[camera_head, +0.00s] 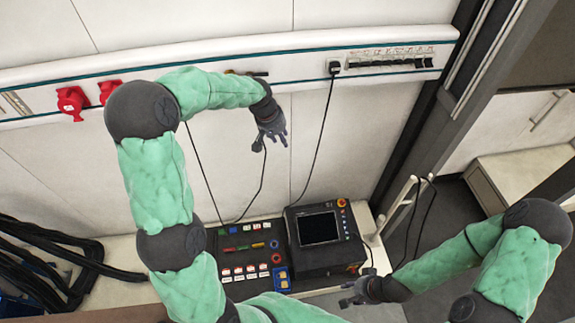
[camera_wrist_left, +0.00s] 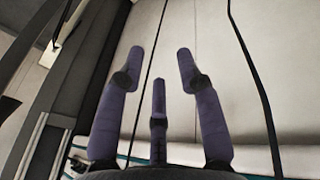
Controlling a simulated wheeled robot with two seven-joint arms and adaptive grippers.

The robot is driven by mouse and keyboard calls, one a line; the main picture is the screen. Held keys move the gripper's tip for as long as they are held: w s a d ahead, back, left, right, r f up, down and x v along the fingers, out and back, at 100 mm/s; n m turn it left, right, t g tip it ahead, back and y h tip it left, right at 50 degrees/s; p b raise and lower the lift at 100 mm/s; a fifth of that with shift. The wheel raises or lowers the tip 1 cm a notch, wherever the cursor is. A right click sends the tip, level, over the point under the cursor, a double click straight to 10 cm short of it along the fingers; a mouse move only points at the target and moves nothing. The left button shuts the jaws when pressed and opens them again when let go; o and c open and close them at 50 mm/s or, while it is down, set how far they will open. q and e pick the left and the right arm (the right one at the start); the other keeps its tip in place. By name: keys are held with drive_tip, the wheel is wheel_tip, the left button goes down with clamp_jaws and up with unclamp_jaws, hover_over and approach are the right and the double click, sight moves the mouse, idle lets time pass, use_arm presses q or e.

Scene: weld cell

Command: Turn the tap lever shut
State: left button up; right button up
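No part is clearly recognisable as the tap lever. A small dark handle-like piece (camera_head: 247,73) sits on the wall rail, partly behind my left forearm, and may be it; I cannot tell its position. My left gripper (camera_head: 271,146) is below and right of that piece, in front of the white wall panel, fingers spread and empty. In the left wrist view its three fingers (camera_wrist_left: 163,70) stand apart with only wall and cables beyond. My right gripper (camera_head: 344,294) is low, by the bench's front right, with its fingers apart and nothing seen between them.
Red wall fittings (camera_head: 72,102) are on the rail at the left. A socket strip (camera_head: 390,60) and a plug with a hanging cable (camera_head: 333,68) are at the right. A control box with a screen (camera_head: 318,229) stands on the bench below. Black hoses (camera_head: 60,262) lie at the left.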

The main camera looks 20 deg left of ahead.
use_arm(q)
drive_tip(key=s+d+f, duration=0.3)
drive_tip(key=f, duration=0.6)
drive_tip(key=shift+s+d+f+g+h, duration=0.2)
drive_tip(key=shift+d+g+h, duration=0.1)
drive_tip(key=shift+d+g, duration=0.1)
